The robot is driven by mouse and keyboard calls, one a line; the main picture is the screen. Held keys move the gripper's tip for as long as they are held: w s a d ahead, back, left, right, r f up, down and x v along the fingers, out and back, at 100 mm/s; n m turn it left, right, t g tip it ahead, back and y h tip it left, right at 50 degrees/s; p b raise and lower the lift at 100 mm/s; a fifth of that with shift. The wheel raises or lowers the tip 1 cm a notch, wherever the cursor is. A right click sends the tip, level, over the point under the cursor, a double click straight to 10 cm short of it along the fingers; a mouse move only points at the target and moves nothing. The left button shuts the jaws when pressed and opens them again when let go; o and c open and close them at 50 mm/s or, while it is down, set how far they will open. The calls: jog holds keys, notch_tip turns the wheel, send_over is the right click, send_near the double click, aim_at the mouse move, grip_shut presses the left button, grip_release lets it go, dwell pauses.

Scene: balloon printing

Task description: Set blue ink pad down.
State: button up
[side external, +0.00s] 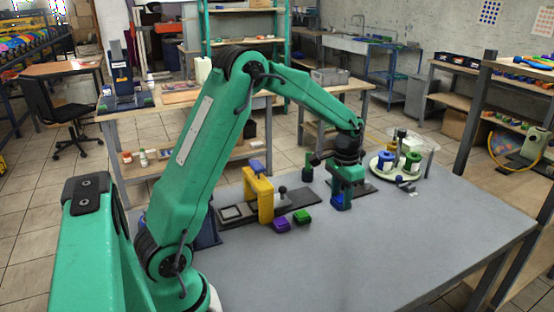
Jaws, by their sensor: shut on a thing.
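My gripper (343,191) points down over the grey table (400,258), right of the yellow stamping press. It is shut on the blue ink pad (341,203), which shows as a small dark blue block below the green gripper body. The gripper hides part of the pad. I cannot tell whether its underside touches the table or is just above it. A purple ink pad (281,225) and a green ink pad (302,217) lie on the table to the left of it.
The yellow press (260,196) stands on a dark base at the left. A round turntable (395,168) with blue and green pots stands behind right. The table's front and right are clear.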

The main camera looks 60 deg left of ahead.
jog(key=a+f, duration=0.1)
jog(key=a, duration=0.2)
jog(key=w+a+f, duration=0.1)
jog(key=a+f, duration=0.1)
jog(key=a, duration=0.1)
jog(key=a+f, duration=0.2)
jog(key=a, duration=0.1)
jog(key=shift+w+f, duration=0.2)
jog(key=shift+f, duration=0.1)
jog(key=shift+f, duration=1.9)
jog(key=shift+f, duration=0.15)
jog(key=o, duration=0.8)
jog(key=shift+o, duration=0.2)
